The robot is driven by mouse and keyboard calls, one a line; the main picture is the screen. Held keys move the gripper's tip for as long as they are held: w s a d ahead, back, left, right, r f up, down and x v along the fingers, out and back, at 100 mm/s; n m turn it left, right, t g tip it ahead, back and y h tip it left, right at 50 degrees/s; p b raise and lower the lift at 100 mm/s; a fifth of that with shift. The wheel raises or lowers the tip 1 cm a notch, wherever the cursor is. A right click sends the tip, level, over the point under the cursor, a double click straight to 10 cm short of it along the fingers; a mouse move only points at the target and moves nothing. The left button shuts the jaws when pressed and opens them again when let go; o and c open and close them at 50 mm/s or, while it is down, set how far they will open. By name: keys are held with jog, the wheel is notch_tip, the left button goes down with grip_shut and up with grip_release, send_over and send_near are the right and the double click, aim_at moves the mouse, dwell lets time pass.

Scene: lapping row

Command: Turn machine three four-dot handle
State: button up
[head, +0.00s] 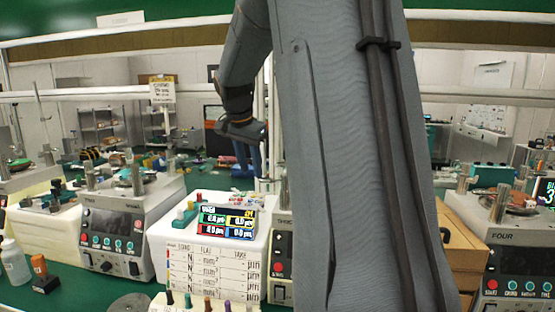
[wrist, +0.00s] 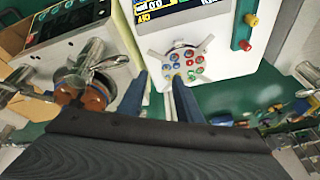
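My gripper (head: 249,168) hangs with its blue fingers down behind the white chart box in the head view. In the wrist view my gripper (wrist: 160,80) is open, with a gap between its fingers and nothing visibly held. Machine three (head: 283,262) is mostly hidden by my arm; only its left edge and a red button show. In the wrist view a machine (wrist: 108,22), probably the same one, lies left of my fingers. Metal lever parts (wrist: 90,50) and a round copper-coloured part (wrist: 87,92) are on it. I cannot make out a four-dot handle.
The white chart box (head: 165,238) has a coloured display and small knobs. A round cluster of coloured dots (wrist: 185,62) lies just beyond my fingertips. Machine four (head: 513,262) stands at right, another machine (head: 120,230) at left. Cardboard boxes (head: 462,250) stand right of my arm.

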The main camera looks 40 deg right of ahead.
aim_at(279, 164)
jog(key=d+r+m+h, duration=0.1)
jog(key=d+r+m, duration=0.4)
jog(key=d+r, duration=0.3)
jog(key=shift+g, duration=0.3)
jog(key=p+x, duration=0.1)
jog(key=x, duration=0.7)
jog(key=shift+d+f+p, duration=0.25)
jog(key=shift+d+p, duration=0.1)
jog(key=shift+p, duration=0.05)
grip_shut()
